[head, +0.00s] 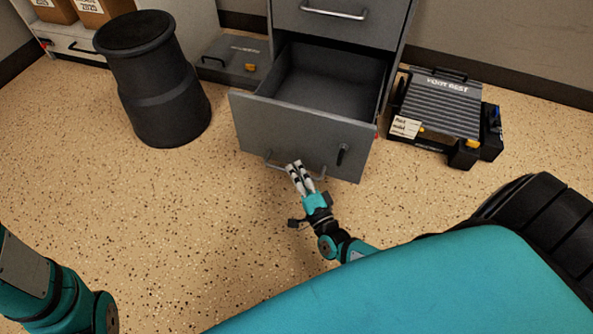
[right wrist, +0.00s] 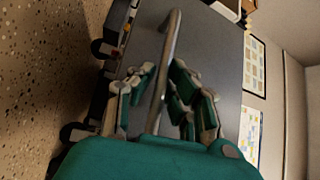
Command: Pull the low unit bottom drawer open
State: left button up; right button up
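The low grey unit stands at the top middle of the head view. Its bottom drawer (head: 297,133) is pulled well out, and its inside looks empty. The drawer's metal bar handle (head: 274,162) is low on its front; in the right wrist view the handle (right wrist: 170,45) runs between the fingers. My right gripper (head: 300,178) is at the handle, its two fingers close together on either side of the bar. It also shows in the right wrist view (right wrist: 162,85). My left arm shows at the lower left of the head view; its gripper is out of view.
An upper drawer (head: 337,22) is shut above the open one. The speckled floor in front is clear.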

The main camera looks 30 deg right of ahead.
jog(key=o, duration=0.4)
jog(key=shift+f, duration=0.15)
